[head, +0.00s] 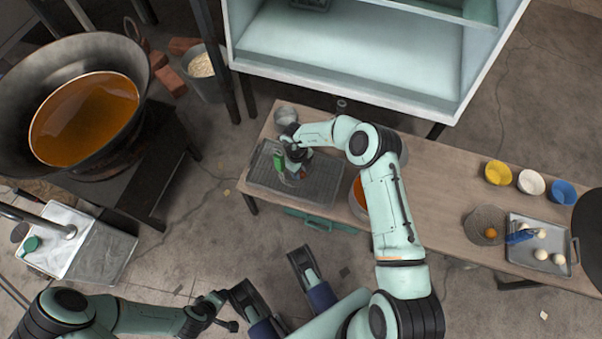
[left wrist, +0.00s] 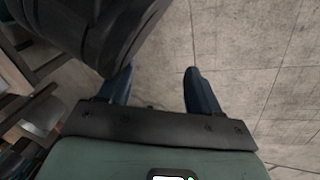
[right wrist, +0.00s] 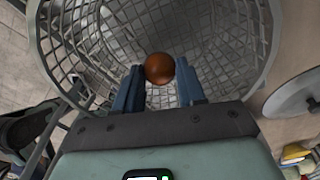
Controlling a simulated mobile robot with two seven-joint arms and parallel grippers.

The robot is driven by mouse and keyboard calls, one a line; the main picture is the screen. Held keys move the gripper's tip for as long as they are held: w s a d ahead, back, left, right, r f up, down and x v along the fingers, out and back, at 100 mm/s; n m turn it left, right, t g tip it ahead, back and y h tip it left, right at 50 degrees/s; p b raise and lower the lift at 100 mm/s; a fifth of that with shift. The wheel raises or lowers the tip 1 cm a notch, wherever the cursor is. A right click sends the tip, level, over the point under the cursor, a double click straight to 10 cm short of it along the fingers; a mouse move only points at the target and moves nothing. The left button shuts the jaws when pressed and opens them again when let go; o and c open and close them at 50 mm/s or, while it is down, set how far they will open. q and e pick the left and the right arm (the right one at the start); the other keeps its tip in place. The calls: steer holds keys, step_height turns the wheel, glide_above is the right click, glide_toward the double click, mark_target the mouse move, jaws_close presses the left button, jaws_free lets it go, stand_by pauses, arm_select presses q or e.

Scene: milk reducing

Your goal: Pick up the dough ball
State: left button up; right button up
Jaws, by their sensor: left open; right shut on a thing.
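My right gripper (right wrist: 158,88) is shut on a round brown dough ball (right wrist: 159,68), which shows between its blue fingertips in the right wrist view. A wire mesh basket (right wrist: 225,22) lies beyond the ball, and I cannot tell whether they touch. In the head view the right gripper (head: 296,173) is over the grey mesh rack (head: 325,180) on the table; the ball is hidden there. Pale dough balls (head: 540,254) lie on a tray at the right, and an orange ball (head: 491,233) sits on a round grey dish (head: 478,222). My left gripper (left wrist: 158,88) is open and empty above the floor.
The long wooden table (head: 440,185) carries yellow (head: 498,173), white (head: 531,182) and blue (head: 563,193) bowls. A pale shelf (head: 400,60) stands behind it. A large pan of orange liquid (head: 85,118) is at the left. A metal pot (head: 286,115) stands near my right gripper.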

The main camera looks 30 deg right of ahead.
arm_select(q)
steer(key=shift+w, duration=0.1)
arm_select(e)
steer(key=shift+r, duration=0.1)
arm_select(q)
steer(key=w+r+t+p, duration=0.1)
steer(key=w+r+p, duration=0.1)
steer(key=w+r, duration=0.15)
arm_select(e)
step_height(320, 180, up, 7)
steer(key=shift+f, duration=0.2)
arm_select(q)
steer(key=s+d+r+g+h+p, duration=0.1)
steer(key=s+d+r+p, duration=0.2)
steer(key=s, duration=0.3)
steer(key=shift+s+d+r+m+g+p, duration=0.25)
steer(key=shift+d+r+m+g+p, duration=0.15)
steer(key=shift+r, duration=0.2)
arm_select(e)
step_height(320, 180, up, 13)
steer(key=shift+r, duration=0.1)
arm_select(q)
steer(key=shift+r, duration=0.1)
